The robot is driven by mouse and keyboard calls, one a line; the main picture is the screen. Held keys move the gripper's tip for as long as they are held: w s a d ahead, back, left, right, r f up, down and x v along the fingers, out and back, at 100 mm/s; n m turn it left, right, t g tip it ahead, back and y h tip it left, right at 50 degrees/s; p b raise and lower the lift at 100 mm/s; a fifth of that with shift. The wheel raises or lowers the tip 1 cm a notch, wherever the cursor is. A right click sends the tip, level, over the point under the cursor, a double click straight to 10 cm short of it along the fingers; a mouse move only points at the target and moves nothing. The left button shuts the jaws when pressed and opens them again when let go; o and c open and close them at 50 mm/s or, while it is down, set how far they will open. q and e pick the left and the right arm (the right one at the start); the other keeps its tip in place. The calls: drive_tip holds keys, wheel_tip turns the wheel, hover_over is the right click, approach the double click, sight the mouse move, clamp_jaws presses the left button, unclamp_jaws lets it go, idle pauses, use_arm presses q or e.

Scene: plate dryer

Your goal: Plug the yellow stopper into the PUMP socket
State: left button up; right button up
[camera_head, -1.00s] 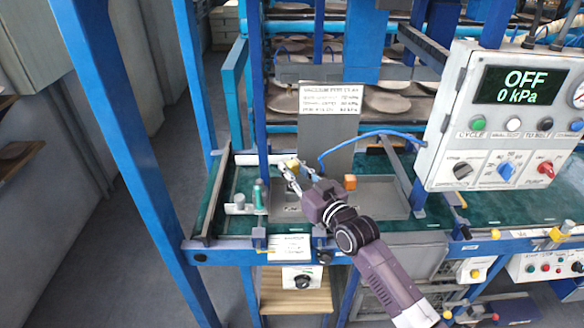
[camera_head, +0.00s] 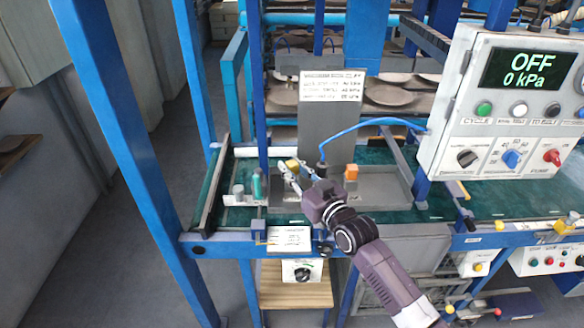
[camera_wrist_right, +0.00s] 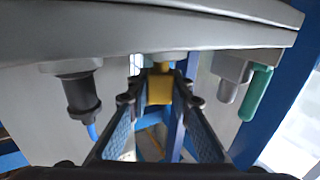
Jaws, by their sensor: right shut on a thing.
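My right gripper (camera_head: 289,174) is shut on the yellow stopper (camera_head: 292,164), above the left part of the metal tray. In the right wrist view the yellow stopper (camera_wrist_right: 160,88) sits between the two fingers (camera_wrist_right: 159,100), in line with a small metal fitting (camera_wrist_right: 168,57) on a grey surface. I cannot tell whether the stopper is seated in a socket. The PUMP label is not readable. A black plug (camera_wrist_right: 80,95) with a blue hose is on one side, and a grey stopper (camera_wrist_right: 230,80) and a green stopper (camera_wrist_right: 256,92) on the other. My left gripper is not in view.
The green stopper (camera_head: 257,184) and grey cylinder (camera_head: 238,190) stand left of my gripper. An orange block (camera_head: 351,172) is to its right. The blue hose (camera_head: 360,126) arches above, up to the control box (camera_head: 500,105), which reads OFF, 0 kPa. An upright grey sign plate (camera_head: 330,125) stands behind.

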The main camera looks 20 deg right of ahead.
drive_tip(key=shift+f+b, duration=0.35)
drive_tip(key=shift+f, duration=0.2)
idle(0.4)
drive_tip(key=o, duration=1.1)
drive_tip(key=v, duration=1.2)
